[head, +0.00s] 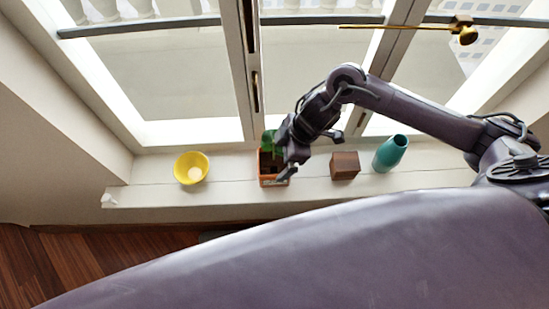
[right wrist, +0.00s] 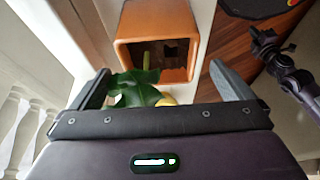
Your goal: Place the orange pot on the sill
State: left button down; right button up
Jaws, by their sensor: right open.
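The orange pot (head: 264,182) with a green plant (head: 268,142) stands on the pale window sill (head: 230,190) in the head view. My right gripper (head: 287,172) is over it, partly hiding it. In the right wrist view the gripper (right wrist: 160,85) is open. Green leaves (right wrist: 137,88) show between its fingers, and the square orange pot (right wrist: 150,22) lies beyond the fingertips, with no finger closed on it. My left gripper (right wrist: 268,42) seems to be the dark jointed shape at the right wrist view's right edge; its jaws are unclear.
A yellow bowl (head: 191,168) stands on the sill left of the pot. A brown box (head: 345,166) and a teal vase (head: 390,153) stand to the right. Window frames (head: 240,70) rise behind. The sill between bowl and pot is clear.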

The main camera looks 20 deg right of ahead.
jog(key=v, duration=0.5)
jog(key=shift+d+r, duration=0.15)
jog(key=shift+r, duration=0.15)
jog(key=shift+s, duration=0.15)
